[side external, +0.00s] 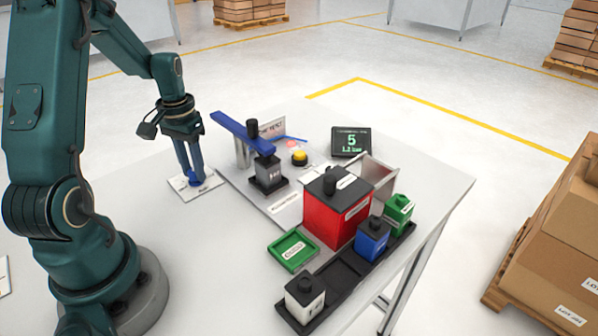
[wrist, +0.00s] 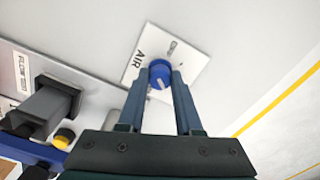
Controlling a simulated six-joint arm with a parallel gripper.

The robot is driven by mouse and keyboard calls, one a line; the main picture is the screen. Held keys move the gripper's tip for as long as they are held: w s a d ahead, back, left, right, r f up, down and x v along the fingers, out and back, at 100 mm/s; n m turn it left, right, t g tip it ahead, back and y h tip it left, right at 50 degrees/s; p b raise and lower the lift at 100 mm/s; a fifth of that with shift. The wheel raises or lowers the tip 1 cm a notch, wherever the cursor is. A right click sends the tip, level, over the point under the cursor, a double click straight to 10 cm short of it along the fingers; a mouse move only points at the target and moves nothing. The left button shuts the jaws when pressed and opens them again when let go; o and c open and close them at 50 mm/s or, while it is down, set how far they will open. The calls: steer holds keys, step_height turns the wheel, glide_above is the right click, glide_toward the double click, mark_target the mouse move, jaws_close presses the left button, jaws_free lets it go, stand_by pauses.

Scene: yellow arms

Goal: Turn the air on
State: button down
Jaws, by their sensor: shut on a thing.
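A round blue knob (wrist: 160,74) sits on a white plate (wrist: 190,50) marked AIR, seen in the wrist view. A pale mark shows on the plate beside the knob. My gripper (wrist: 160,80) is shut on the blue knob, with one finger on each side of it. In the side external view my gripper (side external: 195,182) points down at the same white plate (side external: 209,186) at the left of the table, and the knob is mostly hidden between the fingers.
A blue bar (side external: 235,128) on a metal post and a dark block (side external: 269,175) stand just right of my gripper. Beyond are a yellow button (side external: 299,158), a display (side external: 351,142) reading 5, a red box (side external: 330,215), a green tray (side external: 292,250) and a black rack (side external: 345,272) with small blocks.

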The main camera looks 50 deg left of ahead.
mark_target(193, 170)
steer(key=shift+m, duration=0.7)
steer(key=c, duration=0.6)
jaws_free()
steer(key=shift+r, duration=2.6)
steer(key=shift+w+d, duration=0.1)
